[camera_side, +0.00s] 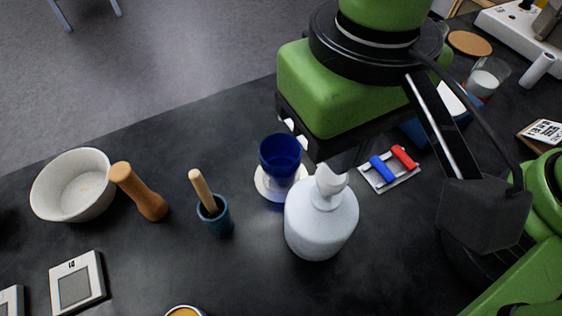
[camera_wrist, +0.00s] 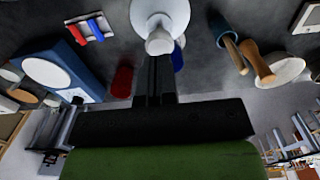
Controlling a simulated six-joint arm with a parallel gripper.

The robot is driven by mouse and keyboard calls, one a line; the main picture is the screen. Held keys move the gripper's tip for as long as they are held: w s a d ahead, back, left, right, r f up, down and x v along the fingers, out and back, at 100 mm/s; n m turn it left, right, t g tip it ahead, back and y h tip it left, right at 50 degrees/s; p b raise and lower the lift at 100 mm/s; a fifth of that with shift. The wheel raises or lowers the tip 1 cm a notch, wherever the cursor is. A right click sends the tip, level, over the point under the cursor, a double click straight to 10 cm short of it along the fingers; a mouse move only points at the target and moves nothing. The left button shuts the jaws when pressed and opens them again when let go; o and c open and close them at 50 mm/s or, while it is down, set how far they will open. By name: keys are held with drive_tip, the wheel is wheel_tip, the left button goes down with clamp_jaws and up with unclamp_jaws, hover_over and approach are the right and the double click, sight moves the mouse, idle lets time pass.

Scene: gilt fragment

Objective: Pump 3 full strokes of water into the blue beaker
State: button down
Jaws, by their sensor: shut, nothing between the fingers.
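The white pump bottle (camera_side: 320,225) stands upright on the dark table, with its pump head (camera_side: 330,185) on top. The blue beaker (camera_side: 280,158) stands just behind and left of it, on a pale round disc (camera_side: 264,186). In the wrist view the pump head (camera_wrist: 160,42) faces my fingertips, and the blue beaker (camera_wrist: 178,58) is partly hidden by my fingers. My gripper (camera_wrist: 154,62) is shut and empty, right by the pump head. I cannot tell whether it touches the head. In the side view my gripper's body hides much of the fingers.
A mortar with pestle (camera_side: 213,212), a wooden pestle-like piece (camera_side: 140,192) and a white bowl (camera_side: 72,186) stand left. A plate with blue and red pieces (camera_side: 391,169) lies right of the bottle. A red object (camera_wrist: 122,80) shows in the wrist view.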

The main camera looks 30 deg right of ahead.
sight(332, 174)
drive_tip(key=shift+f, duration=0.1)
idle(0.3)
drive_tip(key=shift+f, duration=1.75)
drive_tip(key=shift+r, duration=1.85)
drive_tip(key=shift+r, duration=3)
